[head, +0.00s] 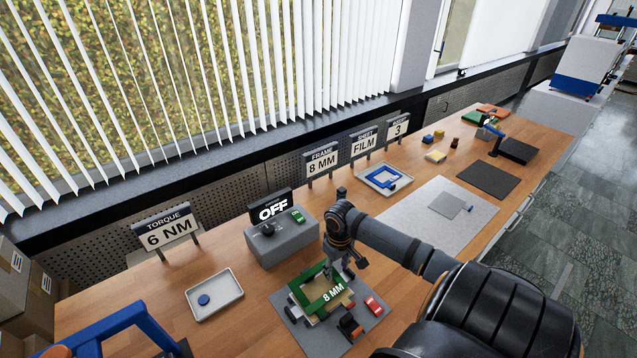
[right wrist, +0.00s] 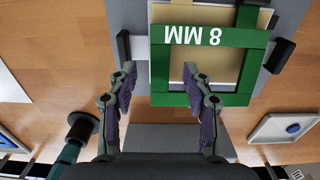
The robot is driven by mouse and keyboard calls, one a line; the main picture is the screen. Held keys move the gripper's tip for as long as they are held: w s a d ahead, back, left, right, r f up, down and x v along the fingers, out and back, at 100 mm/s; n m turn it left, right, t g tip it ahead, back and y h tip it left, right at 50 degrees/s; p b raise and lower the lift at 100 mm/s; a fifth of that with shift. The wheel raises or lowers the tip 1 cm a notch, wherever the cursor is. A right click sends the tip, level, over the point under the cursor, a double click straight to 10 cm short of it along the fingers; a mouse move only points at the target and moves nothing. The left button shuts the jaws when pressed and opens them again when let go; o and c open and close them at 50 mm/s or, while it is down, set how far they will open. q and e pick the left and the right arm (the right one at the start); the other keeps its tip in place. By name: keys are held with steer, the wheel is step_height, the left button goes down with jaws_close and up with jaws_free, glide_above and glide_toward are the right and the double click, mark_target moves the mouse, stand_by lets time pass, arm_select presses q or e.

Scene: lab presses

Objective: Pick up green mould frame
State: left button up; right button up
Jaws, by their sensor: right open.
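The green mould frame (head: 315,298), marked 8 MM, lies over a tan block on a grey base plate (head: 338,343) at the front middle of the bench. In the right wrist view the frame (right wrist: 205,99) is a flat square with dark clamp pieces beside it. My left gripper is out of view.
A grey control box (head: 282,240) reading OFF stands just behind the frame. A pale tray (head: 215,294) with a blue disc lies to the left. A red piece (head: 374,305) sits right of the frame. A tray with a blue frame (head: 385,179) lies farther back.

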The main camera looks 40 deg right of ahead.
mark_target(336, 276)
step_height(336, 276, down, 3)
steer(key=shift+f, duration=0.15)
steer(key=c, duration=0.6)
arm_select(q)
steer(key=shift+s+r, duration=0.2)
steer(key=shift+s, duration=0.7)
arm_select(e)
jaws_close()
